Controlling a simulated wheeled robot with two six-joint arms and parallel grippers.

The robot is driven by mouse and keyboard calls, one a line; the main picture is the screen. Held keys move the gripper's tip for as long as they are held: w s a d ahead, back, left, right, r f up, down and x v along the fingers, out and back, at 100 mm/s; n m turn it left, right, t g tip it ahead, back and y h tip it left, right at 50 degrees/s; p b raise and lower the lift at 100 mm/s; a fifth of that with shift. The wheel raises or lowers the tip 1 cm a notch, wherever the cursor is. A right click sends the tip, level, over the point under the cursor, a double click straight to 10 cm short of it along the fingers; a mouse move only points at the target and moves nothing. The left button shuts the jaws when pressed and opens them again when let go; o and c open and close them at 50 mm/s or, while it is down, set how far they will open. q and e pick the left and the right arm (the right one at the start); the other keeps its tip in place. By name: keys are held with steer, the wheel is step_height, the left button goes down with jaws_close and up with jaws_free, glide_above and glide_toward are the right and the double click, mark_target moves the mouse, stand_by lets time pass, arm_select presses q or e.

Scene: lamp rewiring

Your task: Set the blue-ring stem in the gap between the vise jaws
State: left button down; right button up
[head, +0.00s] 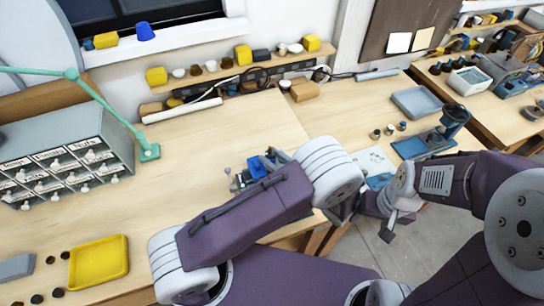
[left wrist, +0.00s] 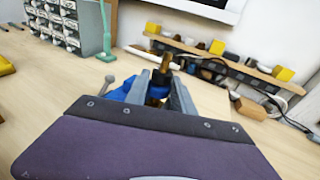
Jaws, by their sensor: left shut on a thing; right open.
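The blue-ring stem (left wrist: 165,63) stands roughly upright in the left wrist view, a brass-brown rod with a dark blue band below. My left gripper (left wrist: 160,93) is shut on it; the purple wrist housing hides the lower part. The blue vise (head: 262,166) sits on the middle bench, partly hidden behind my left arm in the head view. In the left wrist view the vise (left wrist: 124,88) shows as blue around the stem. I cannot tell whether the stem is inside the jaw gap or above it. My right gripper (head: 389,228) is open and empty, off the bench's front edge.
A drawer cabinet (head: 62,160), green lamp arm (head: 105,108) and yellow tray (head: 99,261) stand on the left. A grey-blue tray (head: 416,102), small cups (head: 388,130) and a blue press-like stand (head: 428,140) are to the right. The bench behind the vise is clear.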

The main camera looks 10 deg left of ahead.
stand_by(0.5)
arm_select(q)
steer(key=c, duration=1)
jaws_free()
steer(key=shift+f, duration=0.1)
